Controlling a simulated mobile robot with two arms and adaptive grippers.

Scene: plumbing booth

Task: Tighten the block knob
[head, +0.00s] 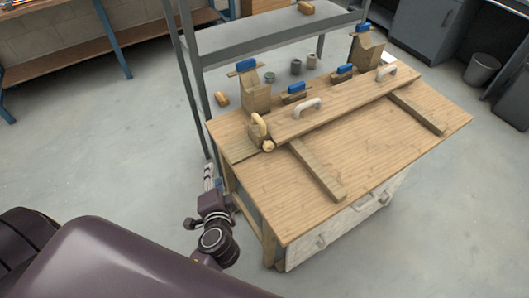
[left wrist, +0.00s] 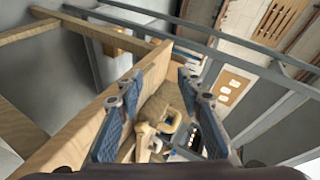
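A tan wooden block (head: 258,128) stands at the left end of the long board, with a small pale round knob (head: 268,146) at its foot. My left gripper (head: 209,178) is low beside the bench's left side, apart from the block and knob. In the left wrist view the two blue-padded fingers of my left gripper (left wrist: 160,85) are spread, with nothing held between them. Tan wooden parts (left wrist: 167,104) show beyond them; I cannot tell which part there is the knob. My right gripper is not in view.
The wooden bench (head: 375,190) carries the long board (head: 335,108) with pale handles. Blue-topped clamps (head: 254,92) stand along its back edge. A grey metal shelf (head: 275,42) is behind. In the left wrist view a wooden panel (left wrist: 75,145) runs close by the left finger. The floor (head: 110,160) at left is clear.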

